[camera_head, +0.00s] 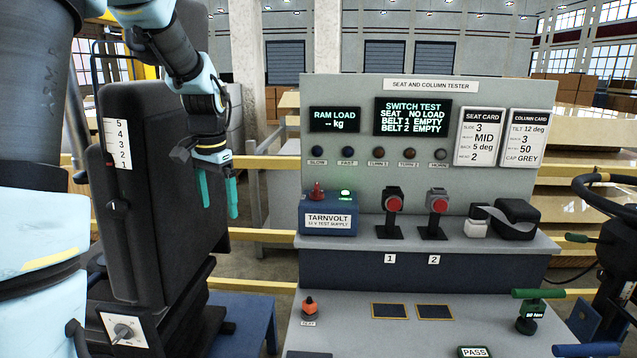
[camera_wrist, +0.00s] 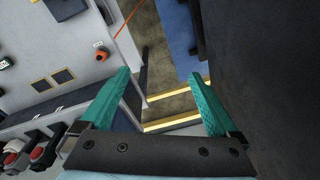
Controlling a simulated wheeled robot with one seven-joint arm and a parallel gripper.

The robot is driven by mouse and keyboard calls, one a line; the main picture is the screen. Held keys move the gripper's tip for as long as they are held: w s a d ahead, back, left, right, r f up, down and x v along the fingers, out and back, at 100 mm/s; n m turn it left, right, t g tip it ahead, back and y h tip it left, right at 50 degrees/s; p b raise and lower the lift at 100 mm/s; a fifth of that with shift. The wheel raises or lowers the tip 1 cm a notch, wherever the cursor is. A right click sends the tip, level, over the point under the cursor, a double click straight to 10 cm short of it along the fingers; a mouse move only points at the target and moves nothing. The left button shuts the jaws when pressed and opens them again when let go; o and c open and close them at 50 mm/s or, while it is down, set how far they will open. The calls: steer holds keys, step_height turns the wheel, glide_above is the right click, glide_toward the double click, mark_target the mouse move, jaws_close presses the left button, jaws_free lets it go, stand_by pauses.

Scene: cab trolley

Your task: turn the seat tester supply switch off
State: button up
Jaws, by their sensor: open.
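The seat tester supply is a blue box (camera_head: 329,221) labelled TARNVOLT 12 V TEST SUPPLY, on the left end of the tester's shelf. A red switch (camera_head: 317,191) stands up on its top left. A green lamp (camera_head: 345,194) glows on its top right. My gripper (camera_head: 219,206) hangs left of the box, fingers pointing down, apart from it and at about the switch's height in the picture. Its teal fingers are spread and empty, as the wrist view also shows (camera_wrist: 160,80). I cannot make out the supply box or its switch in the wrist view.
A black seat (camera_head: 160,180) stands close left of my gripper. Two red-buttoned buckles (camera_head: 393,203) (camera_head: 437,204) stand right of the supply. The lit screen (camera_head: 413,117) reads SWITCH TEST. An orange knob (camera_head: 309,306) is on the lower bench. Yellow rails (camera_head: 262,235) run behind.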

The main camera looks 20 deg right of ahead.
steer(key=w+d+r+m, duration=0.2)
steer(key=w+d+m, duration=0.1)
steer(key=d, duration=0.4)
steer(key=w+d+r+m, duration=0.2)
steer(key=w+d+m, duration=0.1)
steer(key=d, duration=0.4)
step_height(320, 180, up, 5)
steer(key=m+g+p, duration=0.1)
steer(key=m, duration=0.6)
glide_above(317, 186)
step_height(317, 186, down, 11)
steer(key=p, duration=0.3)
steer(key=shift+w, duration=0.15)
steer(key=shift+c, duration=0.3)
steer(key=c, duration=1.3)
